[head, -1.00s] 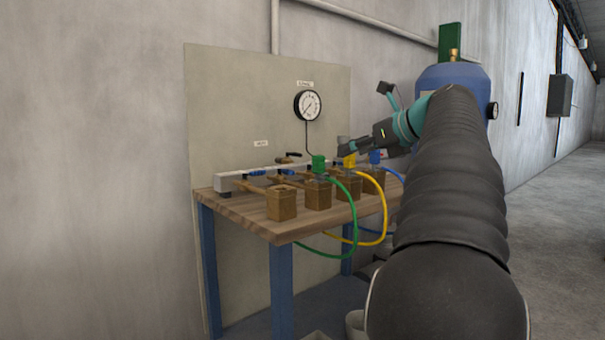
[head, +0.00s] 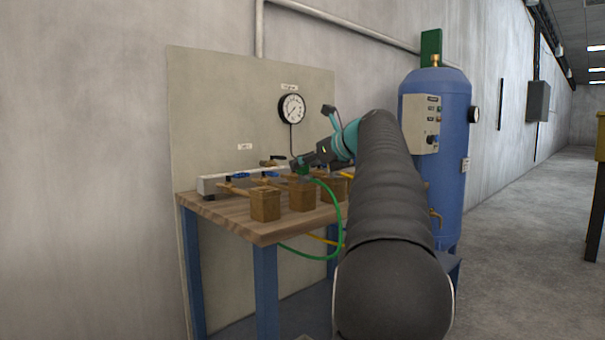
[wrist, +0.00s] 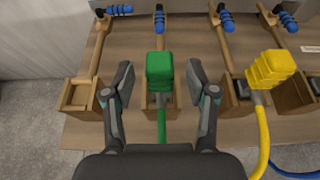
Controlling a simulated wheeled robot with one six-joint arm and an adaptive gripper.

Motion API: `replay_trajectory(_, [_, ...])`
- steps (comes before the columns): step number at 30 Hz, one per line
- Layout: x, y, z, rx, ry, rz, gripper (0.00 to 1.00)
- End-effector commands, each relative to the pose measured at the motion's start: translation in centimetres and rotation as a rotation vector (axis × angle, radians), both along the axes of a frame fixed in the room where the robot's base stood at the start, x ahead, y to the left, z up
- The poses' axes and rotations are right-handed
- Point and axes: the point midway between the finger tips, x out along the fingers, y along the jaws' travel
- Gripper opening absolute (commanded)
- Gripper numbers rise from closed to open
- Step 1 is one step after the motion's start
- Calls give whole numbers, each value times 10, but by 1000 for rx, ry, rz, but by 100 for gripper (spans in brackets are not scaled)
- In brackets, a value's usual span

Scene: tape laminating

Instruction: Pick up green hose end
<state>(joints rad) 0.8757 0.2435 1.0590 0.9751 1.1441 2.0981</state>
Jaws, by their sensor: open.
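The green hose end (wrist: 160,72) is a ribbed green block standing over a wooden box on the table, its green hose (wrist: 162,122) running toward me. In the wrist view my gripper (wrist: 158,78) is open, with one finger on each side of the green hose end and a gap on both sides. In the head view my gripper (head: 298,163) hangs over the table, close to the green hose end (head: 304,170), which it partly covers. The green hose (head: 338,212) loops off the table edge.
A yellow hose end (wrist: 270,68) stands to the right on another wooden box. An empty wooden box (wrist: 78,95) is on the left. Blue-handled valves (wrist: 160,22) line the back. A pressure gauge (head: 292,108) is on the panel, and a blue tank (head: 450,130) stands right of the table.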

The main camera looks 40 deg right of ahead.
Motion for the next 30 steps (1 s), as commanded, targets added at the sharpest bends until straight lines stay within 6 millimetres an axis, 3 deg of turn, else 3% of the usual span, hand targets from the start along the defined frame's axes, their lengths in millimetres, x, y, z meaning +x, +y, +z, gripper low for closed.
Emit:
replay_trajectory(4, [16,2,-7,0,-1,1,57])
replay_trajectory(11, [17,2,-7,0,-1,0,57])
replay_trajectory(18, [17,2,-7,0,0,0,0])
replay_trajectory(30, [17,1,-3,0,-1,0,0])
